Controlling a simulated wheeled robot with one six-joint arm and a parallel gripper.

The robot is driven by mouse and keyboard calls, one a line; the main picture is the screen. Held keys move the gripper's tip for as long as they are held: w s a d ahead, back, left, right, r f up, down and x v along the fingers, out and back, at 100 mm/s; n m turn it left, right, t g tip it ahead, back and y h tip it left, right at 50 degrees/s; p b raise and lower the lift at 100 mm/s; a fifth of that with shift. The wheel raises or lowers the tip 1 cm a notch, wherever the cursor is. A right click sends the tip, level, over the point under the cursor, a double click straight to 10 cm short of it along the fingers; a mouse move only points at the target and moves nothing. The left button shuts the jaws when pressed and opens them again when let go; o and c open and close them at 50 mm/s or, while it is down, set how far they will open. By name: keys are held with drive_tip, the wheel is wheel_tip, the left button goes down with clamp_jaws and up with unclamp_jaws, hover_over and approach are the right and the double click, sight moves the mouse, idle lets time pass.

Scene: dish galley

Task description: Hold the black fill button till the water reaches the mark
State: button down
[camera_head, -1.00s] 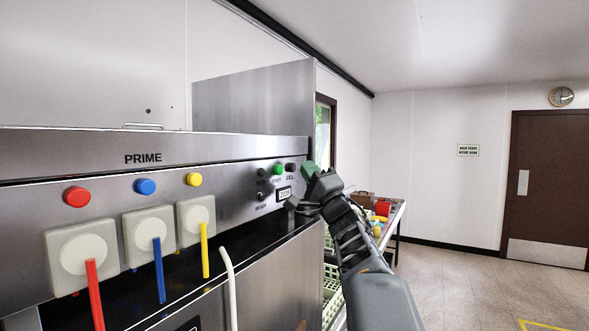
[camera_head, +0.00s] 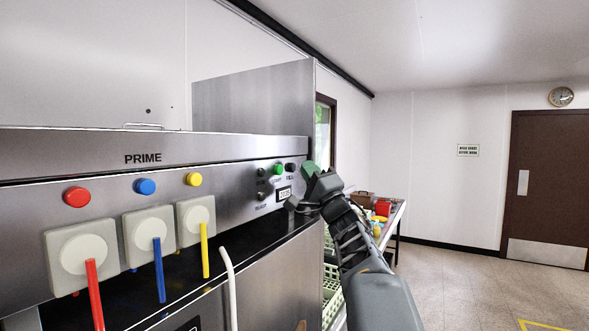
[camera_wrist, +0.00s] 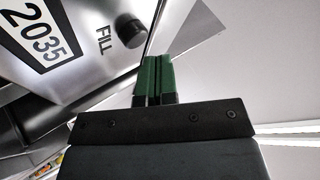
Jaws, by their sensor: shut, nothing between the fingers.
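The black fill button (camera_head: 290,167) is at the right end of the steel control panel, above a small label. In the wrist view the fill button (camera_wrist: 130,30) shows as a dark round knob beside the word FILL. My gripper (camera_head: 309,171) is just right of the button in the head view. In the wrist view my gripper's green fingers (camera_wrist: 153,62) are together and empty, with their tips below and right of the button. A gap shows between tips and button there, so I see no contact. No water or fill mark is in view.
A green button (camera_head: 278,169) and other black knobs sit left of the fill button. A number display (camera_head: 284,193) is below; it reads 2035 in the wrist view. Red, blue and yellow prime buttons (camera_head: 144,186) are farther left. A cluttered table (camera_head: 396,218) stands beyond my arm.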

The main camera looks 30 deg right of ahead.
drive_tip(key=shift+w, duration=0.15)
drive_tip(key=shift+w+a, duration=0.2)
drive_tip(key=shift+w, duration=0.05)
drive_tip(key=shift+w+a, duration=0.2)
drive_tip(key=shift+w, duration=0.15)
idle(3.8)
drive_tip(key=shift+s, duration=0.1)
drive_tip(key=shift+s+d, duration=0.4)
drive_tip(key=shift+s, duration=0.25)
drive_tip(key=shift+s+d, duration=0.4)
drive_tip(key=shift+s, duration=0.35)
drive_tip(key=shift+s+d, duration=0.4)
drive_tip(key=shift+s, duration=0.3)
drive_tip(key=shift+s+d, duration=0.4)
drive_tip(key=shift+s, duration=0.35)
